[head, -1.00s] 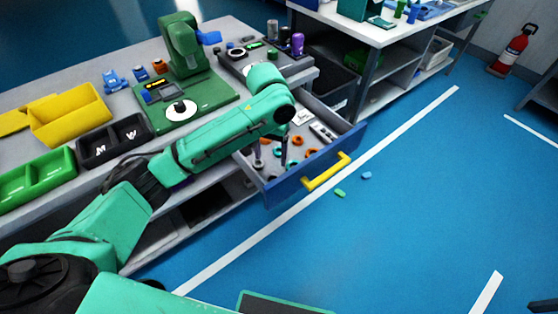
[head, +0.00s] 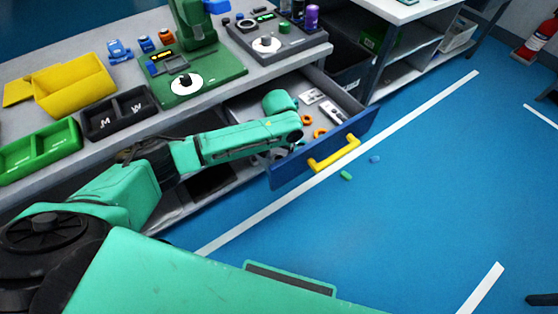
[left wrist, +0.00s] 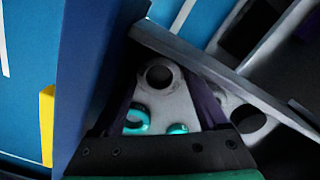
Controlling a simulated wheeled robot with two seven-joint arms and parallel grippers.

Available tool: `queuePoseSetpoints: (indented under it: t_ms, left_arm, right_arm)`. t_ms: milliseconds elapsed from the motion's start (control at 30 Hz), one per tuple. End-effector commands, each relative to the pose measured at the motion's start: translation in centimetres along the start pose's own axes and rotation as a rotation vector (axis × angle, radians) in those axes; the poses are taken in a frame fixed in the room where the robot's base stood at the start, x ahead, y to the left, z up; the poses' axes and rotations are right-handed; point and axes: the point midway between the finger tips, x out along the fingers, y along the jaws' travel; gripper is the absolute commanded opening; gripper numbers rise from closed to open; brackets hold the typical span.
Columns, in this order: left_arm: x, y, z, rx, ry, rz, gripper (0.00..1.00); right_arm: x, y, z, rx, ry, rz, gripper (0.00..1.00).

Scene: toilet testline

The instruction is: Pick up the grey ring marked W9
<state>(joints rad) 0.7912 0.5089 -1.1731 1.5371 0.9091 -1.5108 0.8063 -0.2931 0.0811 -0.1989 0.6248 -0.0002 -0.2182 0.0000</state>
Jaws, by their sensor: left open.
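My left arm reaches over the open blue drawer (head: 325,148), and its forearm covers much of the drawer's inside. In the left wrist view my left gripper (left wrist: 165,95) is open, with dark purple fingers on either side of a pale patch. Between the fingers show a dark round shape (left wrist: 160,75) and teal rings (left wrist: 136,122). Orange rings (head: 319,133) lie in the drawer in the head view. I cannot read a W9 mark or tell which piece is the grey ring. My right gripper is not in view.
The drawer's front wall (left wrist: 85,75) stands close beside the gripper, with a yellow handle (head: 334,153) outside. The bench (head: 215,105) holds a green press (head: 195,75), a yellow bin (head: 75,88) and a black M/W tray (head: 118,112). Small pieces lie on the blue floor (head: 430,200).

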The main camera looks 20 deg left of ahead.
Motion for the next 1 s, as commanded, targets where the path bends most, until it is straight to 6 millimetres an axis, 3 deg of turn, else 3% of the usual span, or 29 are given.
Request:
queuePoseSetpoints:
  t_ms: [100, 200, 267, 533, 667, 867, 1000]
  left_arm:
    - [-0.1, 0.0, 0.0, 0.0, 0.0, 0.001, 0.72]
    - [-0.1, 0.0, 0.0, 0.0, 0.0, 0.001, 0.34]
    - [-0.1, 0.0, 0.0, 0.0, 0.0, 0.001, 0.15]
    - [-0.3, 0.0, 0.0, 0.0, 0.001, 0.001, 0.14]
    - [-1.4, 0.1, -0.1, 0.0, 0.002, 0.002, 0.14]
    - [-5.5, 0.1, -0.1, -0.001, 0.003, 0.003, 0.14]
    - [-9.6, 0.0, -0.1, 0.001, 0.004, 0.003, 0.14]
  right_arm:
    - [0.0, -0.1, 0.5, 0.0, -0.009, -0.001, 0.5]
    - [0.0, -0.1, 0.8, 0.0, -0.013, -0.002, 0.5]
    - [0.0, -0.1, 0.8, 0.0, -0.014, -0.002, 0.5]
    - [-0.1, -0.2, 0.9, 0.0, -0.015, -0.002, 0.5]
    - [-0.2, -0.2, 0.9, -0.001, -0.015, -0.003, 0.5]
    - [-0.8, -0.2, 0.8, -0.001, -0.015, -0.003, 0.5]
    - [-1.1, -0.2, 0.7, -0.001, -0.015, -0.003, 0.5]
